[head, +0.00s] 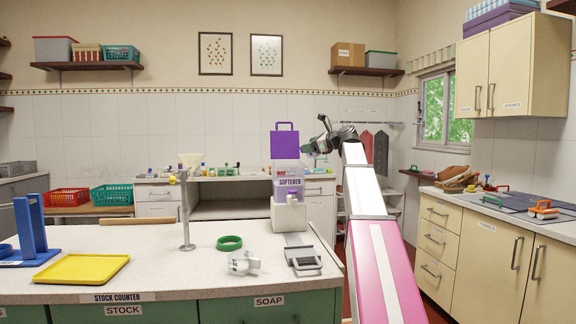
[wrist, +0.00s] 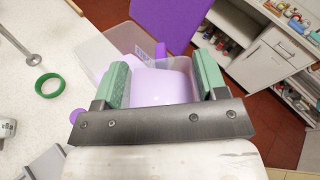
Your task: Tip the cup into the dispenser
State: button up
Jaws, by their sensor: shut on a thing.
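The softener dispenser (head: 289,187) stands on a white block at the counter's back edge, a clear box with lilac contents and its purple lid (head: 284,141) raised. In the wrist view the green fingers of my gripper (wrist: 162,82) are shut on a pale lilac thing, which I take for the cup (wrist: 160,88). Its edges blend with the lilac behind it, so its tilt is unclear. The clear dispenser wall (wrist: 122,43) shows just beyond. The head view does not show the cup clearly.
On the counter are a green ring (head: 229,243), a white labelled object (head: 243,263), a grey scale-like device (head: 303,260), a yellow tray (head: 82,268) and a metal post (head: 186,215). A blue stand (head: 33,230) is at far left.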

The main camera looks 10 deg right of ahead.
jog(key=shift+s+a+r+n, duration=0.1)
jog(key=shift+a+r+n, duration=0.2)
jog(key=shift+a+r, duration=0.2)
jog(key=shift+s+a+r+n+h, duration=0.15)
jog(key=shift+a+n+h, duration=0.15)
jog(key=shift+a+h, duration=0.1)
jog(key=shift+s+a+r+n+h, duration=0.1)
jog(key=shift+a+n+h, duration=0.2)
jog(key=shift+a, duration=0.1)
dwell(0.6)
jog(key=shift+n+h, duration=0.4)
jog(key=shift+n, duration=0.2)
jog(key=w, duration=0.1)
jog(key=w+a+r, duration=0.1)
jog(key=w+r+p, duration=0.1)
jog(key=w, duration=0.1)
jog(key=shift+a, duration=0.2)
dwell(0.3)
jog(key=shift+s+a+r+n+h+p, duration=0.1)
jog(key=shift+a+r+n+h+p, duration=0.15)
jog(key=shift+n+h, duration=0.25)
jog(key=shift+a+r+n+h+p, duration=0.15)
jog(key=shift+n+h+p, duration=0.1)
jog(key=shift+n+h, duration=0.25)
dwell(1.6)
jog(key=shift+a+f+n+h, duration=0.2)
jog(key=shift+f+n+h, duration=0.3)
jog(key=shift+f+h, duration=0.1)
dwell(0.7)
